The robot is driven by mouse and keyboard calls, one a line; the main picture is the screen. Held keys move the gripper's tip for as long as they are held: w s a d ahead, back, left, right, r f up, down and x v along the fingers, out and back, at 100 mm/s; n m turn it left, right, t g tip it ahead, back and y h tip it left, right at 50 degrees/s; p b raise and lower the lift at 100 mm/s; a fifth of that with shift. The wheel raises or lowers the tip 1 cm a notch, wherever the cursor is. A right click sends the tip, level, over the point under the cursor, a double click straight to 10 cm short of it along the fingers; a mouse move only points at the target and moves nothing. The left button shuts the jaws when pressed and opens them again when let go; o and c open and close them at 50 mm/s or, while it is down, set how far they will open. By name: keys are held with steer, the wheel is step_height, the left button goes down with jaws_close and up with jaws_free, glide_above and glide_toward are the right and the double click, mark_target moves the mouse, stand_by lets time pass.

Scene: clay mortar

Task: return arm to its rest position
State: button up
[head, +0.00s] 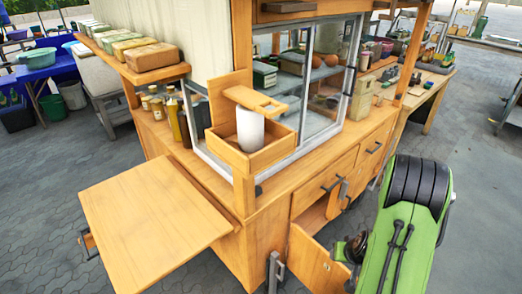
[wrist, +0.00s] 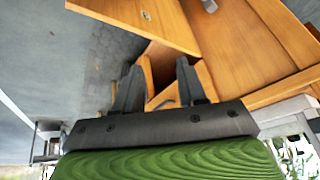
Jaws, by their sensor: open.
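My gripper (wrist: 157,68) shows in the wrist view with its two dark fingers apart and nothing between them. Beyond the fingers are the wooden cart (wrist: 245,45) and a wooden panel (wrist: 140,15), which looks like an opened cupboard door. In the head view my green arm (head: 408,235) stands at the lower right, in front of the cart's right side. The fingers cannot be made out in the head view. The opened cupboard door (head: 312,265) is just left of the arm. I cannot tell the exact gap between gripper and cart.
The wooden cart (head: 265,195) fills the middle, with a fold-out shelf (head: 150,215) jutting left. A wooden box (head: 265,155) holding a white cylinder (head: 250,130) sits on its corner. Bottles (head: 177,122) stand behind. Paved floor (head: 480,170) is clear at the right.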

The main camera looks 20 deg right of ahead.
steer(key=s+a+r+n+y+p, duration=0.1)
steer(key=a+r+n, duration=0.1)
steer(key=a+r, duration=0.7)
steer(key=s+a+r+n+p, duration=0.15)
steer(key=a+r, duration=0.45)
steer(key=r, duration=0.7)
steer(key=s+a+r, duration=0.3)
steer(key=s+r, duration=0.1)
steer(key=s, duration=0.2)
steer(key=s+a+r+n, duration=0.1)
steer(key=s+a+r, duration=0.3)
steer(key=s, duration=0.3)
steer(key=shift+s+r, duration=0.15)
steer(key=shift+r, duration=0.3)
